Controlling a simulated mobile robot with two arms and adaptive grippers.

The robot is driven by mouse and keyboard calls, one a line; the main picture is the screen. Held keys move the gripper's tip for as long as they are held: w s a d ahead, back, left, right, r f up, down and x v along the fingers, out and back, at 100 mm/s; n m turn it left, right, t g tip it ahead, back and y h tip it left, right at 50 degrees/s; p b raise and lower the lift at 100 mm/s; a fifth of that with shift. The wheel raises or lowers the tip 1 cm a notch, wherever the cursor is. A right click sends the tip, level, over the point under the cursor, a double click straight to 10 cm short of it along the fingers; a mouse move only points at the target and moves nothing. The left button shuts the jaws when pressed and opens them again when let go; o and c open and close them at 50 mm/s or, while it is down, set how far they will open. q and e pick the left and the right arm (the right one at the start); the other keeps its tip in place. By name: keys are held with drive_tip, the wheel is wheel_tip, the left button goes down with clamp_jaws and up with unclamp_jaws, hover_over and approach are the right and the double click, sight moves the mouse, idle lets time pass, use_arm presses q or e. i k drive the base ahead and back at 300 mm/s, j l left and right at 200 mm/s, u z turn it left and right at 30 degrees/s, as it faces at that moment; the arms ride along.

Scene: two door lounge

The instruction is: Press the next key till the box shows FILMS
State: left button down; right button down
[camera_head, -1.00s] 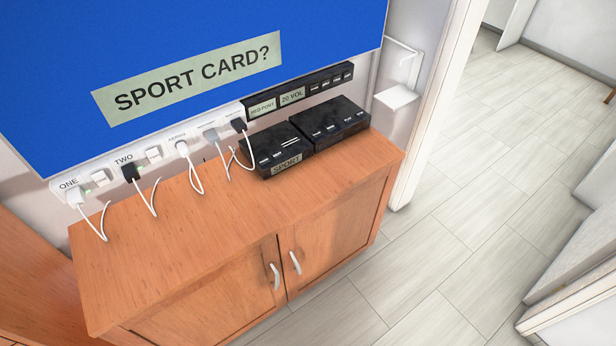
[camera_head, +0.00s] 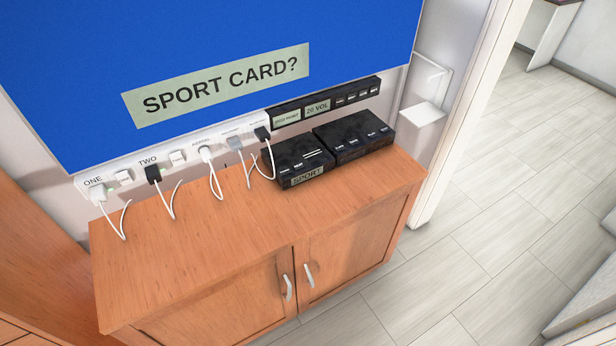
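A black box (camera_head: 303,153) stands on the wooden cabinet, with a label (camera_head: 307,175) on its front reading SPORT. Small light keys show on its top; their markings are too small to read. A second black box (camera_head: 354,138) with several small keys stands right beside it. A blue screen (camera_head: 220,50) above shows SPORT CARD? on a pale strip (camera_head: 219,84). Neither of my grippers is in view.
The cabinet top (camera_head: 200,250) is clear at the front. A socket strip (camera_head: 190,154) with several plugs and hanging cables runs below the screen, beside a black key panel (camera_head: 326,104). A small white shelf (camera_head: 422,114) is at the doorway. Tiled floor (camera_head: 480,220) is open on the right.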

sight(300, 164)
drive_tip(key=u, duration=0.4)
drive_tip(key=i+l+u, duration=0.15)
drive_tip(key=l+u, duration=0.2)
drive_tip(key=i+l+u, duration=0.1)
drive_tip(key=l+u, duration=0.3)
drive_tip(key=i+l+u, duration=0.1)
drive_tip(key=l+u, duration=0.5)
drive_tip(key=l, duration=1.7)
